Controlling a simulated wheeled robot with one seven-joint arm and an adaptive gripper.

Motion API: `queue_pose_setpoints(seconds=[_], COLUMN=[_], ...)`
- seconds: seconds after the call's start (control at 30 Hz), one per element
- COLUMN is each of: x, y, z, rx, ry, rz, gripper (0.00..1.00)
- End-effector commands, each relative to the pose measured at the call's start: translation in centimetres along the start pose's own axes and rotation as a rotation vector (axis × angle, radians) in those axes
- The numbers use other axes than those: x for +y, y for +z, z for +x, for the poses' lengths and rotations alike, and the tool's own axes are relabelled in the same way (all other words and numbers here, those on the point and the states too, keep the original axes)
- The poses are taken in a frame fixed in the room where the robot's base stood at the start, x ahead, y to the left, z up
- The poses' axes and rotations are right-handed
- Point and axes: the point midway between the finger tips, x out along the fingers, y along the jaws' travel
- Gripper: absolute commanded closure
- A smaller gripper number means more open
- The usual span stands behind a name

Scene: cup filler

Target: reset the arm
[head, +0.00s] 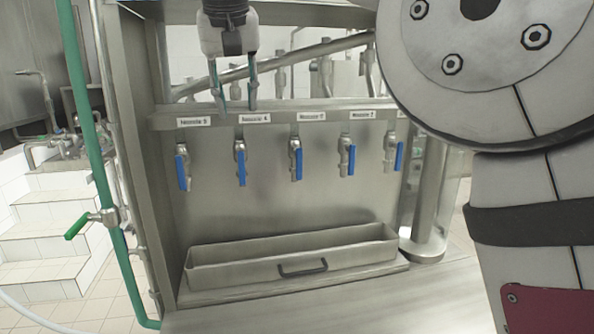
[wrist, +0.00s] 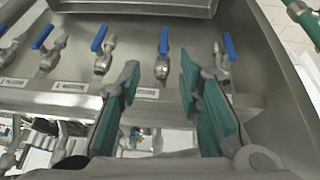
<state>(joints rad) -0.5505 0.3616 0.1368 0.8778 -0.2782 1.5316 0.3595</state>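My gripper (head: 234,92) hangs fingers down in the head view, in front of the top ledge of the cup filler, above the second nozzle from the left. In the wrist view my gripper (wrist: 160,95) has its two green-padded fingers apart, with nothing between them. The filler panel (head: 270,215) carries a row of nozzles with blue handles, including the leftmost one (head: 183,168) and the one beside it (head: 241,164). My arm's large grey link covers the right side of the head view.
A steel drip tray (head: 290,258) with a dark handle stands below the nozzles and looks empty. A green pipe (head: 95,150) with a green-handled valve runs down the left. A steel side wall (head: 130,150) bounds the filler on the left.

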Motion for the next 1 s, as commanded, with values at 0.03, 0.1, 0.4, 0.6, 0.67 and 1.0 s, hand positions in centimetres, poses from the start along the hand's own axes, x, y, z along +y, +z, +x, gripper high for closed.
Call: queue_pose_setpoints(seconds=[0.03,0.1,0.4,0.6,0.67,1.0], x=[2.2,4.6,13.6,17.8,18.7,20.5], y=[1.1,2.7,12.8,21.6,24.5,38.1], z=[-0.7,-1.2,-1.6,-0.4,0.3,5.1], rx=[0.003,0.006,0.011,0.017,0.020,0.041], ry=[0.009,0.016,0.039,0.047,0.049,0.050], rz=[0.008,0.012,0.059,0.116,0.137,0.240], gripper=[0.68,0.68,0.68,0.68,0.68,0.68])
